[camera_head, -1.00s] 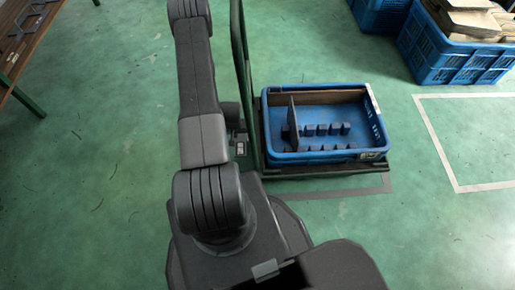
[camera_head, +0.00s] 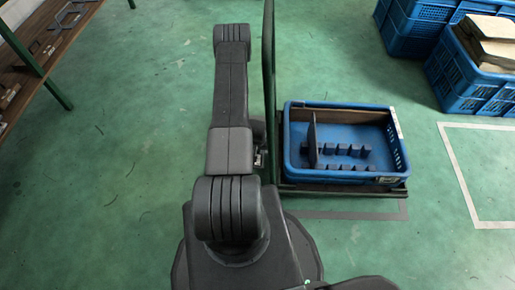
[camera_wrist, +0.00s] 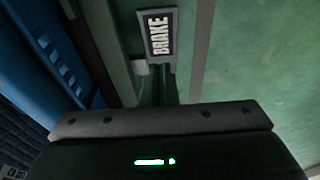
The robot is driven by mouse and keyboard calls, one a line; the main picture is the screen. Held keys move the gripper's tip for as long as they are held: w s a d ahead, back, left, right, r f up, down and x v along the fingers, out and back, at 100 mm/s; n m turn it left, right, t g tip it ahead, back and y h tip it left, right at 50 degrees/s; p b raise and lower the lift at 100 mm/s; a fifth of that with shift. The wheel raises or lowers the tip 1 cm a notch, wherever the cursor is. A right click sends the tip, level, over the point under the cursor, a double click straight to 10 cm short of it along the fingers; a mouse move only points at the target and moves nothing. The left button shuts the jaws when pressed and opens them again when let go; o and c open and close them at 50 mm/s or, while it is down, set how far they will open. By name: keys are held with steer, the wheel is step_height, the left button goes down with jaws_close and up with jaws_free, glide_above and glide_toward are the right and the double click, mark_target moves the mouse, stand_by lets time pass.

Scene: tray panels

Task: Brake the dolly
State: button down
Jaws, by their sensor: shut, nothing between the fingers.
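The dolly (camera_head: 345,190) stands right of my arm, with a tall green handle frame (camera_head: 268,85) at its left side. A small metal fitting (camera_head: 258,158) shows at the dolly's left edge, partly behind my arm. In the wrist view, a grey plate lettered BRAKE (camera_wrist: 159,35) is straight ahead, with a small pale piece (camera_wrist: 140,67) below its left side. My gripper (camera_wrist: 165,88) is shut and empty, pointing toward the plate; its fingertips are dark and hard to make out. I cannot tell whether it touches anything. In the head view my arm hides the gripper.
A blue crate (camera_head: 399,155) sits on the dolly, with one upright panel (camera_head: 312,140) among several dark slotted blocks. Stacked blue crates (camera_head: 440,70) stand at the upper right. A brown shelf (camera_head: 40,50) with a green leg is at the upper left. Green floor left of my arm is clear.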

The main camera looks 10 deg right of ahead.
steer(key=b, duration=0.1)
glide_above(258, 163)
steer(key=w, duration=0.1)
steer(key=f, duration=0.5)
steer(key=shift+w+f, duration=0.2)
steer(key=f+b, duration=0.1)
steer(key=b, duration=0.4)
steer(key=shift+s+f, duration=0.15)
steer(key=shift+s+f+b, duration=0.2)
steer(key=shift+f+b, duration=0.4)
steer(key=shift+b, duration=0.55)
steer(key=shift+s+a+f+b, duration=0.1)
steer(key=shift+f+b, duration=0.2)
steer(key=shift+b, duration=0.1)
steer(key=shift+s+f+b, duration=0.3)
steer(key=shift+f+b, duration=0.25)
steer(key=shift+b, duration=0.25)
steer(key=shift+s+a+f+b, duration=0.15)
steer(key=shift+s+f+b, duration=0.1)
steer(key=shift+f+b, duration=0.35)
steer(key=shift+s+a+f+b, duration=0.1)
steer(key=shift+s+f+b, duration=0.1)
steer(key=shift+f+b, duration=0.4)
steer(key=shift+s+f+b, duration=0.2)
steer(key=shift+f+b, duration=0.2)
steer(key=shift+f, duration=0.35)
